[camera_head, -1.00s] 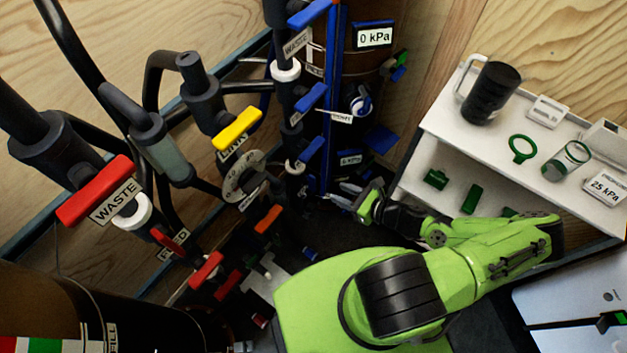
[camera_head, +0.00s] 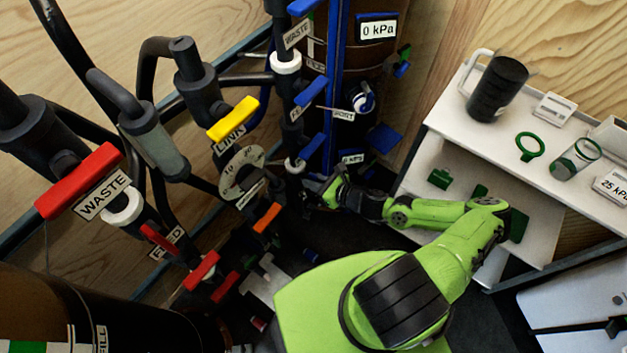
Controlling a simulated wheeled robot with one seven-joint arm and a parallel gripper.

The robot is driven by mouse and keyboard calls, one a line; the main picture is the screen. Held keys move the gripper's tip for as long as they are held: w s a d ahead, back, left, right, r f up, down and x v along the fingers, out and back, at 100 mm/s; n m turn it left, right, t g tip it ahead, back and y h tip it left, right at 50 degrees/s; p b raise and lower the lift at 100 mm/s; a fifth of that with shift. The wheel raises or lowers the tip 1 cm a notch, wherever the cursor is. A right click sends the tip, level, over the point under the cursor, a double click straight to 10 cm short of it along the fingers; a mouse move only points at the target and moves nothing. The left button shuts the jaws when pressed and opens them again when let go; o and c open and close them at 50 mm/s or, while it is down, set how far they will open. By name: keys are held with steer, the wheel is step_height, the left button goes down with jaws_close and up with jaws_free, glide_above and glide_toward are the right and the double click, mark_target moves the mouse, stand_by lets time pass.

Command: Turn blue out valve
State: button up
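Several blue valve handles line the dark vertical pipe at upper centre: a top one (camera_head: 303,6) by a WASTE label, a middle one (camera_head: 310,91) by a partly hidden label, and a lower one (camera_head: 312,147). My gripper (camera_head: 309,186) is at the foot of the blue post, just below the lower blue handle. Its fingers are small and dark against the pipes, so their opening and any contact are unclear.
Red handles (camera_head: 80,180), a yellow LINK handle (camera_head: 233,118) and an orange handle (camera_head: 267,217) crowd the pipes to the left. A blue post (camera_head: 334,100) stands beside the gripper. A white shelf (camera_head: 440,118) with a black mug (camera_head: 498,88) is at right.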

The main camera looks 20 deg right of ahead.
jaws_close()
steer(key=shift+p, duration=0.35)
steer(key=shift+w+d+m+g+y+p, duration=0.15)
steer(key=shift+m+g+y+p, duration=0.5)
steer(key=shift+m, duration=0.45)
steer(key=m+y, duration=0.2)
steer(key=m, duration=0.1)
steer(key=shift+d+f+g, duration=0.1)
steer(key=shift+f+g, duration=0.1)
steer(key=shift+g, duration=0.05)
steer(key=shift+w+d+f+m+y+b, duration=0.1)
steer(key=shift+m+y+b, duration=0.6)
steer(key=shift+m, duration=0.65)
steer(key=shift+s+f+m+y+b, duration=0.1)
steer(key=shift+m+y+b, duration=0.6)
steer(key=shift+m, duration=0.7)
steer(key=shift+w+d+f+m+y+b, duration=0.1)
steer(key=shift+m+y+b, duration=0.55)
steer(key=shift+m, duration=0.7)
steer(key=o, duration=0.6)
jaws_free()
steer(key=shift+c, duration=0.2)
